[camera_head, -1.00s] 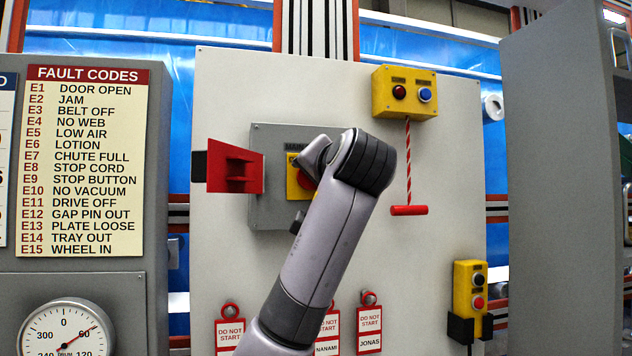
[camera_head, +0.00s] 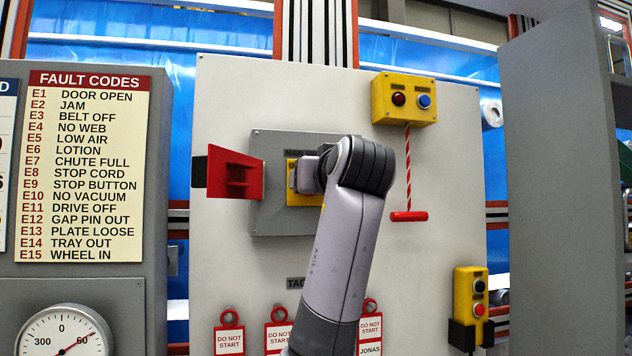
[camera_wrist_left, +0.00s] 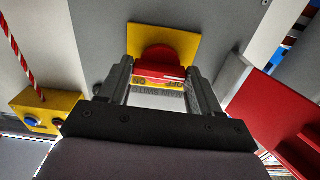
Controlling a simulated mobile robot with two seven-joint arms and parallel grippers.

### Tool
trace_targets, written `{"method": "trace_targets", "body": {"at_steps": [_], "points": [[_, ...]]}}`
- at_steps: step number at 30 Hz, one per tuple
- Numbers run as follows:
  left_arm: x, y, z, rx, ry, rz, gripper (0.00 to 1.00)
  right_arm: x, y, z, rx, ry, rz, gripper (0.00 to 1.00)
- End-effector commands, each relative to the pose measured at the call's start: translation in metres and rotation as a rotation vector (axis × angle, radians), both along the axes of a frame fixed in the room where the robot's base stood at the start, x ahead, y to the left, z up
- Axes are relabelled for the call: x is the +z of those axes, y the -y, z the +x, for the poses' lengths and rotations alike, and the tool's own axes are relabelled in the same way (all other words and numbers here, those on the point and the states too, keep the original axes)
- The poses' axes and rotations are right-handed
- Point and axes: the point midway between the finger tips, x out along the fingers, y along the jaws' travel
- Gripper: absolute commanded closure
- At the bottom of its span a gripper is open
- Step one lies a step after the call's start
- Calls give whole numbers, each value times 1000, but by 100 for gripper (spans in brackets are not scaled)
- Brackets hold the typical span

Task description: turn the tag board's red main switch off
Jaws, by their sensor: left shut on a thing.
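The red main switch (camera_wrist_left: 157,56) sits on a yellow plate (camera_wrist_left: 187,41) and shows in the left wrist view, which sees the board upside down. In the head view the yellow plate (camera_head: 305,199) is on a grey box (camera_head: 267,215) on the pale tag board (camera_head: 400,265); my wrist hides the red knob. My left gripper (camera_wrist_left: 160,70) has one finger on each side of the knob and is shut on it. In the head view the left gripper (camera_head: 306,175) reaches the plate from the right. The knob's exact angle is hard to tell. My right gripper is not in view.
A red flap (camera_head: 235,172) sticks out left of the box. A yellow button box (camera_head: 404,98) with a hanging red pull handle (camera_head: 409,216) is at the right. Red-framed tags (camera_head: 229,340) hang below. A grey panel (camera_head: 560,180) stands at the far right.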

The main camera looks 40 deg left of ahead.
Motion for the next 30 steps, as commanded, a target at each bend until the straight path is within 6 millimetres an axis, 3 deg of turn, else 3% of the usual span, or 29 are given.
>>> {"method": "trace_targets", "body": {"at_steps": [18, 19, 21, 30], "points": [[-1, 1, 0, -2, 32, -32, 67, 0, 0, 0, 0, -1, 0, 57], [-1, 1, 0, -2, 32, -32, 33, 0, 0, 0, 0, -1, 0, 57], [-1, 1, 0, -2, 31, -31, 11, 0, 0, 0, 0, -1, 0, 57], [0, 1, -1, -1, 32, -29, 11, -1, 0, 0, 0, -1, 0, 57]]}}
